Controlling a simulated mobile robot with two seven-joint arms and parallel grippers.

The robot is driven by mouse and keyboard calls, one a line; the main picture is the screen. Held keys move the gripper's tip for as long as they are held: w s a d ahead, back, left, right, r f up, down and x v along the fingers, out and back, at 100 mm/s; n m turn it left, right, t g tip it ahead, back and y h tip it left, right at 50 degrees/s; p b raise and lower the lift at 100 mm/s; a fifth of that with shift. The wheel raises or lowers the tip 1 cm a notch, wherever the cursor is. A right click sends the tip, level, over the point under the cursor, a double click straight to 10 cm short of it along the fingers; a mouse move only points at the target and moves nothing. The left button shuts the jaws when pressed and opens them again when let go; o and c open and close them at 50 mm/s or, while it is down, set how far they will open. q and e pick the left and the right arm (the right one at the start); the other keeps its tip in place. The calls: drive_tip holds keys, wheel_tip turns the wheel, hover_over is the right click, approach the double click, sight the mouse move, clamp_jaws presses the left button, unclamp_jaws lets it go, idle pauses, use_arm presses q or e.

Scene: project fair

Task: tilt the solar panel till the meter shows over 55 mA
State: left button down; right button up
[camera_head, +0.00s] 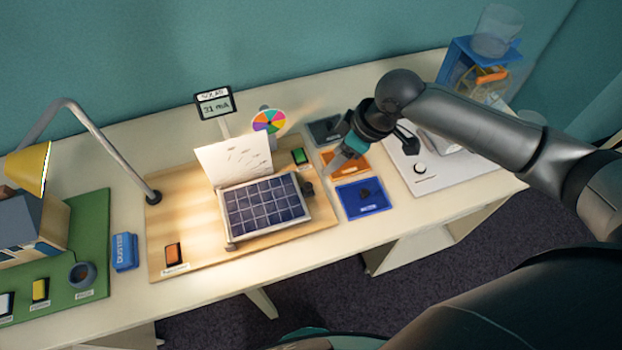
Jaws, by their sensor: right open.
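The solar panel (266,206), a dark blue cell grid in a pale frame, rests tilted on a wooden board (190,225). A dark knob (307,188) sits at its right side. A white sheet (235,160) with small marks stands upright behind it. The meter (215,104) stands behind the board; its small display appears to read 31 mA. My right gripper (341,160) is open and empty, above the orange tray to the right of the panel, apart from panel and knob. My left gripper is not in view.
A lamp with a yellow shade (28,167) arches over the left side. A colour wheel (268,121), a green switch (299,156) and an orange switch (174,253) are near the panel. Blue (362,198) and orange (352,166) trays lie right. A blue duster (124,252) lies left.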

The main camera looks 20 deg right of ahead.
sight(308, 185)
drive_tip(key=b+x, duration=0.1)
drive_tip(key=x, duration=1.3)
drive_tip(key=shift+w+a+f+b, duration=0.15)
drive_tip(key=shift+a+f+b, duration=0.05)
drive_tip(key=shift+f+b, duration=0.1)
clamp_jaws()
idle(0.9)
